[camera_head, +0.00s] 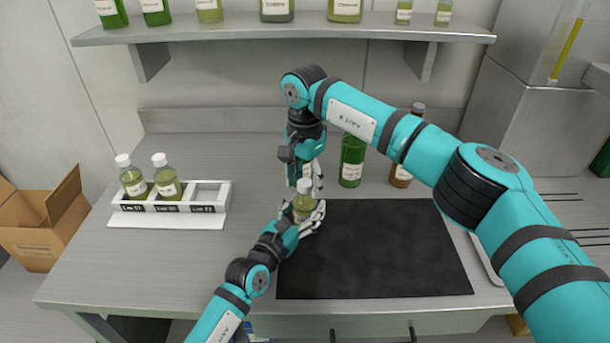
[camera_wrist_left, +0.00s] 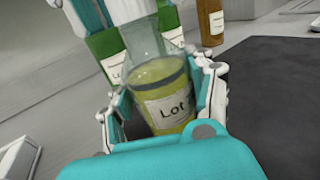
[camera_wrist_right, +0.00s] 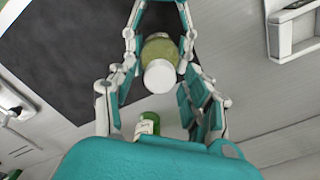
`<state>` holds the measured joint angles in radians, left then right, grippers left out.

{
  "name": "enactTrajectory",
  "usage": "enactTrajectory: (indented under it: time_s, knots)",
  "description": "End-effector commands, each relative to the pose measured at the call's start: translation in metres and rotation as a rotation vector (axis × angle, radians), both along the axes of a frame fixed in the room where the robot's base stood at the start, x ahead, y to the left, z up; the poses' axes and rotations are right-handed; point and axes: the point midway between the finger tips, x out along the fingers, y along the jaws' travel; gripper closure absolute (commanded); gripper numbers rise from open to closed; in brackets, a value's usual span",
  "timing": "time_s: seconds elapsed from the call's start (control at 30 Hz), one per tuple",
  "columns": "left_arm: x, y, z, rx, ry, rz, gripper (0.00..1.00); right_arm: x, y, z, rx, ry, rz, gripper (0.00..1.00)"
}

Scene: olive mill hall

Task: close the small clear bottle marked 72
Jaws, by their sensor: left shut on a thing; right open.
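The small clear bottle (camera_head: 303,207) holds yellow-green liquid and stands upright in my left gripper (camera_head: 306,214), at the left edge of the black mat. Its label (camera_wrist_left: 172,108) reads "Lot" in the left wrist view, but the number is hidden. A white cap (camera_wrist_right: 160,76) sits at its top in the right wrist view; I cannot tell how tightly it is seated. My right gripper (camera_head: 305,174) is open above the bottle, pointing down, with its fingers on both sides of the cap and apart from it.
A white rack (camera_head: 156,207) at left holds two capped bottles, (camera_head: 133,182) and (camera_head: 167,183); its right slot is empty. A shelf (camera_head: 290,32) hangs above.

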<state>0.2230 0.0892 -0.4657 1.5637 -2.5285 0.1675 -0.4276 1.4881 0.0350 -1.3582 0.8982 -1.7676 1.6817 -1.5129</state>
Motion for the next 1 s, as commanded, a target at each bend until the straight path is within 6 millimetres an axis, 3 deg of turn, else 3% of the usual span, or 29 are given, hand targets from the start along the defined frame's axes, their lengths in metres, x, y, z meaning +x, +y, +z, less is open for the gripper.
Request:
enactTrajectory:
  time_s: [0.1,0.5,0.73,1.0]
  knots:
    - [-0.0003,0.0002,-0.0013,0.002,0.003,0.0,1.0,0.0,-0.0001,0.0,0.0,0.0,0.0,0.51]
    - [-0.0003,0.0002,-0.0013,0.002,0.003,0.0,1.0,0.0001,-0.0001,0.0002,0.0,0.0,0.0,1.0]
    - [-0.0002,0.0001,-0.0012,0.002,0.003,0.0,1.0,0.0002,-0.0002,0.0002,-0.001,-0.001,-0.099,1.0]
    - [-0.0002,0.0,-0.0012,0.001,0.002,0.0,1.0,0.0002,-0.0001,0.0,0.002,-0.002,-0.649,1.0]
